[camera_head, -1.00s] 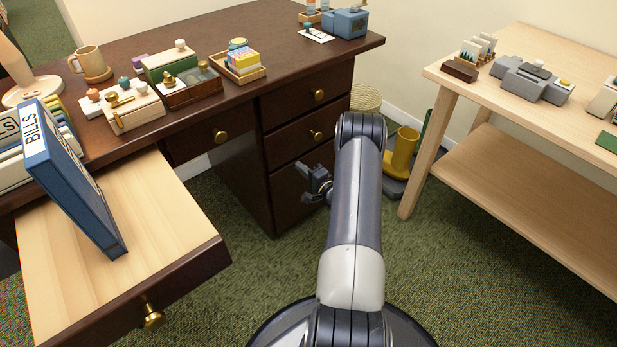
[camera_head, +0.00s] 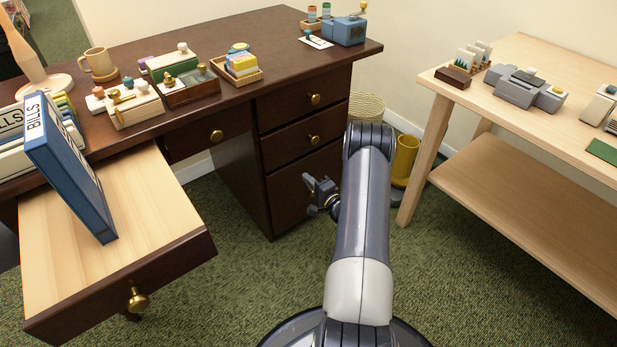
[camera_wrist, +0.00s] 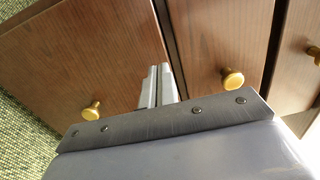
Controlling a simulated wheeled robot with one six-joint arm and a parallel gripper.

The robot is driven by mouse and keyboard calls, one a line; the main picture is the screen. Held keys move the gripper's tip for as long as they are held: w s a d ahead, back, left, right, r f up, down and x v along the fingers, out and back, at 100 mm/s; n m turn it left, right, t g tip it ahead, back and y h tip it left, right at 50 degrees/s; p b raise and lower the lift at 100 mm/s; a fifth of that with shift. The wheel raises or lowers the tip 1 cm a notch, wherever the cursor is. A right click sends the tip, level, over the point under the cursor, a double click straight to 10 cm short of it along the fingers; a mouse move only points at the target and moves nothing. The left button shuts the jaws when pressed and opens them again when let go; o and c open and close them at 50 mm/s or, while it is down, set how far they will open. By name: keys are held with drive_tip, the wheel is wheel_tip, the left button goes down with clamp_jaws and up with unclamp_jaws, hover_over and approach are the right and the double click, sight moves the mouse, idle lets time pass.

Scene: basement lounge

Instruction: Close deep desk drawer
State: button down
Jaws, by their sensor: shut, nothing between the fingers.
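The desk's deep lower drawer (camera_head: 288,200) has a dark brown front, below two shallower drawers on the right side. Its front looks about flush with them in the head view. In the wrist view the deep drawer front (camera_wrist: 75,60) fills the left side, with a brass knob (camera_wrist: 91,110); a dark gap separates it from the neighbouring drawer (camera_wrist: 215,45). My gripper (camera_head: 318,188) is beside the deep front, partly behind my arm. Its fingers (camera_wrist: 160,72) are shut and empty, pointing at the drawer fronts. I cannot tell whether they touch.
A wide desk drawer (camera_head: 180,262) stands pulled out at left, with a blue BILLS binder (camera_head: 75,170) upright on its pale wood. A light wooden table (camera_head: 560,125) stands at right. A yellow object (camera_head: 404,160) and a basket (camera_head: 367,106) are behind my arm. Green carpet lies in front.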

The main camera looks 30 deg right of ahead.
drive_tip(key=s+p, duration=0.2)
drive_tip(key=s, duration=0.6)
drive_tip(key=shift+s+d, duration=0.25)
drive_tip(key=shift+s, duration=0.05)
drive_tip(key=shift+w, duration=0.1)
